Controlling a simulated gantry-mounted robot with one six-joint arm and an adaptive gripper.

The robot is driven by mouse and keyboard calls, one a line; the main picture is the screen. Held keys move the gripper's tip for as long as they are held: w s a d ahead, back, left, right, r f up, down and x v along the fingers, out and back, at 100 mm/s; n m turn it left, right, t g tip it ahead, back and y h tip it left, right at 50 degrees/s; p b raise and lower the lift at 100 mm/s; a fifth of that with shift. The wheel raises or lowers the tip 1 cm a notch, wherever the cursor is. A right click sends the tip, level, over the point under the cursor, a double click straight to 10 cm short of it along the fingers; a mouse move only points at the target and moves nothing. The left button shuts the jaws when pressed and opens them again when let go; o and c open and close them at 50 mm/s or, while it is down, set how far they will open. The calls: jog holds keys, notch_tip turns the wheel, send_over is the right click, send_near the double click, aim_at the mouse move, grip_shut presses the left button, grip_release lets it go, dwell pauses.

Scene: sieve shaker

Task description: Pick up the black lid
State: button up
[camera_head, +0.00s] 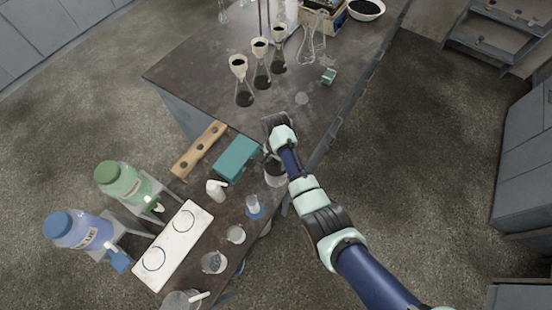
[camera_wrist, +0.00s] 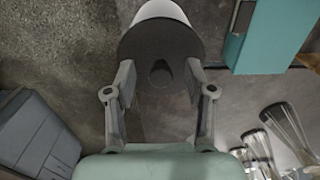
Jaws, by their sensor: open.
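The black lid (camera_wrist: 158,38) is a dark disc with a small round knob (camera_wrist: 160,74) in the wrist view. It seems to sit on a pale round vessel, whose edge shows behind it. My gripper (camera_wrist: 160,66) is open, with one finger on each side of the knob. I see no clear contact between the fingers and the lid. In the head view my gripper (camera_head: 272,148) is over the bench beside the teal box (camera_head: 237,157); the lid is not clear there, and a dark vessel (camera_head: 275,178) shows just below my wrist.
Several flasks with funnels (camera_head: 262,70) stand farther back on the bench. A wooden rack (camera_head: 199,150), a white bottle (camera_head: 216,190) and small beakers (camera_head: 236,234) are to the left and front. The teal box (camera_wrist: 268,38) is close to the lid in the wrist view.

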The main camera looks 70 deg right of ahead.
jog(key=shift+f, duration=0.2)
grip_shut()
jog(key=shift+r, duration=0.1)
notch_tip(320, 180, up, 20)
jog(key=p, duration=0.6)
jog(key=shift+p, duration=0.3)
